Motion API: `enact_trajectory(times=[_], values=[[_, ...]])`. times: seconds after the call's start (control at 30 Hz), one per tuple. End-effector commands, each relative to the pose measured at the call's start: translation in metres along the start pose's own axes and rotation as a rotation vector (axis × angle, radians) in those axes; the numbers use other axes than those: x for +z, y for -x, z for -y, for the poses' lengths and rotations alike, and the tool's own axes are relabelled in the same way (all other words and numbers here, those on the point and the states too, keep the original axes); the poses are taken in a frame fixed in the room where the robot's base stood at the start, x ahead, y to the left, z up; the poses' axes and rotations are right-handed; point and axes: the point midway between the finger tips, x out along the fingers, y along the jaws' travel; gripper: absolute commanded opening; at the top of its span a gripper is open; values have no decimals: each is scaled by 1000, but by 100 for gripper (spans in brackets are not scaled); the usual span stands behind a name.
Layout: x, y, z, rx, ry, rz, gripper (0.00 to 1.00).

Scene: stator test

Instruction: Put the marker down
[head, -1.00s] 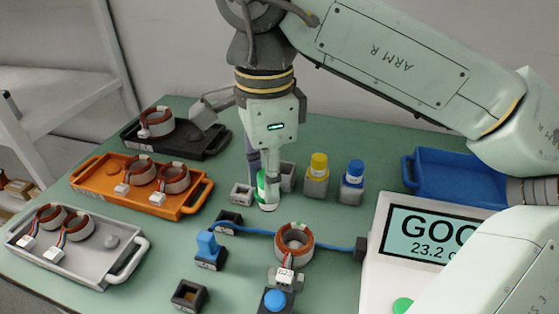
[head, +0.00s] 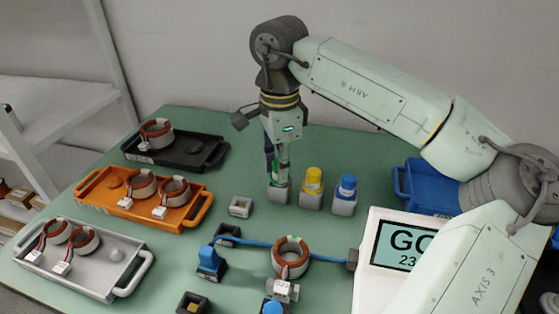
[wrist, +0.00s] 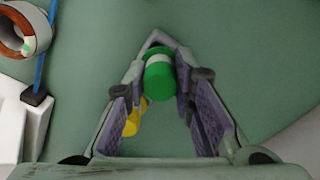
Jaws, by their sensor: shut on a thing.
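The green-and-white marker (head: 276,171) is upright between my gripper's fingers (head: 277,166) in the head view. My gripper is shut on it. Its lower end is over or in a grey square holder (head: 279,195); I cannot tell how deep it sits. In the wrist view the marker's green cap (wrist: 159,78) shows between the fingertips (wrist: 160,70), with the purple finger pads on both sides.
Yellow (head: 313,178) and blue (head: 347,184) capped pieces stand in grey holders close on the right. An empty grey holder (head: 240,207) is at left. Orange (head: 180,217), black (head: 172,158) and grey (head: 70,280) trays lie left. A blue bin (head: 425,190) is right.

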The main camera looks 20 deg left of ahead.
Motion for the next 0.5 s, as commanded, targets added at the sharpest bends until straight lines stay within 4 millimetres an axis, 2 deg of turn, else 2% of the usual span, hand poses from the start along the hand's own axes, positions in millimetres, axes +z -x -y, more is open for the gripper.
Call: enact_trajectory(times=[0.5], values=[[0, -10, 0, -1, -1, 0, 0]])
